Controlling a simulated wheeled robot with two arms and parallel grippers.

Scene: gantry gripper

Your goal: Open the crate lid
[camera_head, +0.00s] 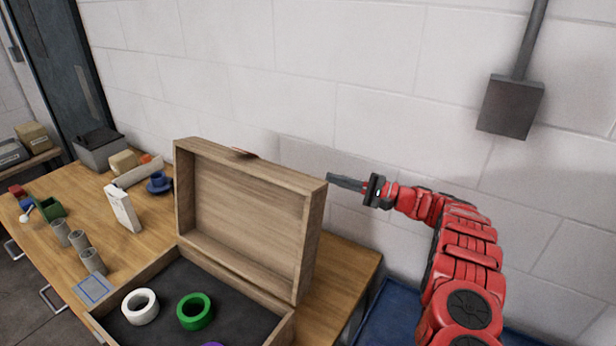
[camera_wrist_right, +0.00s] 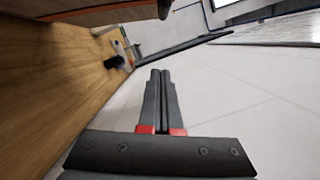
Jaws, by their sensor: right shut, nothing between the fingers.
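The wooden crate (camera_head: 276,335) stands on the table with a dark floor inside. Its lid (camera_head: 250,215) is raised and stands upright, tilted slightly back, along the crate's far side. A small dark reddish piece (camera_head: 244,153) shows on the lid's top edge. My right gripper (camera_head: 330,178) is shut and empty just right of the lid's upper right corner, apart from it as far as I can see. The right wrist view shows its two fingers together (camera_wrist_right: 161,75), with wood at the upper left. My left gripper is in neither view.
Inside the crate lie a white ring (camera_head: 140,307), a green ring (camera_head: 195,311) and part of a purple one. Grey cylinders (camera_head: 80,240), a white carton (camera_head: 122,208) and a blue item (camera_head: 159,183) stand left on the table (camera_head: 345,262). A block wall is behind.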

